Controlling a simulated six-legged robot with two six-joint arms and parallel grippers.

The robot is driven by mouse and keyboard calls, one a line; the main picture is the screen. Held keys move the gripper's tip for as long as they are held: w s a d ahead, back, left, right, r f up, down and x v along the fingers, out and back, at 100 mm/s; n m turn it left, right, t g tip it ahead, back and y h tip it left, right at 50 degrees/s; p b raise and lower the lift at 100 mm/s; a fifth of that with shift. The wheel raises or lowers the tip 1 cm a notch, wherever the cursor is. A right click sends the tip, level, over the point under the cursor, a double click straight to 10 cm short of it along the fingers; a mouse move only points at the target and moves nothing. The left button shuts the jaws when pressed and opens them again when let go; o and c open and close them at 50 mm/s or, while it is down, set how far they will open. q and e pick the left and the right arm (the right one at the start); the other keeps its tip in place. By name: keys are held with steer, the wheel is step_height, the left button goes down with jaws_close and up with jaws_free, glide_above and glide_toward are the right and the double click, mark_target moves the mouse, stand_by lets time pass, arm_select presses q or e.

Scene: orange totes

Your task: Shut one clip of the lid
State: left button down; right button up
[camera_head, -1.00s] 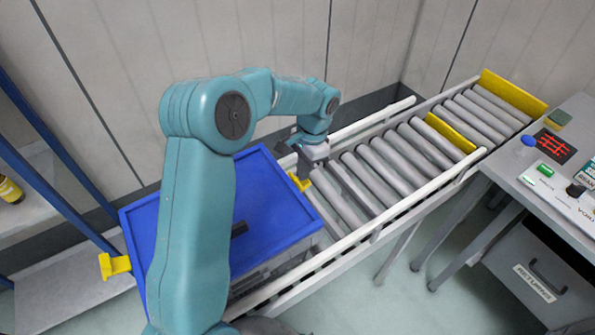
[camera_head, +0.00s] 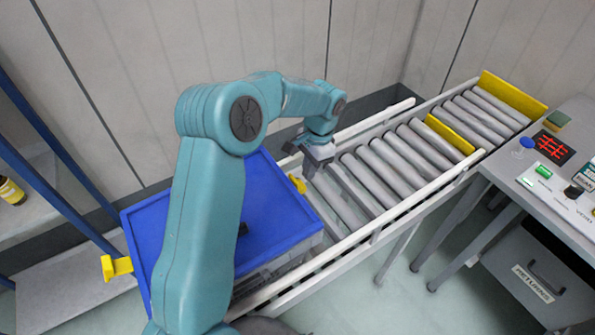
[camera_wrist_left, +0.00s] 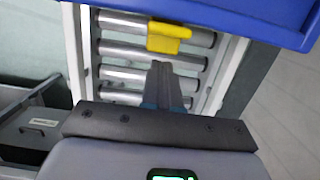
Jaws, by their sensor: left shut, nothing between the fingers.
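A blue lid (camera_head: 275,205) lies on a grey tote (camera_head: 280,268) at the near end of the roller conveyor. A yellow clip (camera_head: 298,184) sits at the lid's right edge; in the left wrist view this clip (camera_wrist_left: 168,36) juts out from the blue edge over the rollers. A second yellow clip (camera_head: 116,267) sticks outward at the left edge. My left gripper (camera_head: 309,174) is just right of the right clip; its fingers (camera_wrist_left: 163,78) are shut and empty, pointing at the clip with a small gap showing. My left arm hides the middle of the lid. My right gripper is out of view.
The conveyor (camera_head: 375,175) runs to the back right with white side rails and yellow crossbars (camera_head: 449,134). A grey desk (camera_head: 520,165) with buttons stands at the right. A blue-framed shelf (camera_head: 45,185) with a bottle (camera_head: 10,190) is at the left.

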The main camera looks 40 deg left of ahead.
arm_select(q)
step_height(320, 180, up, 10)
steer(key=p, duration=0.7)
steer(key=shift+p, duration=0.3)
stand_by(0.4)
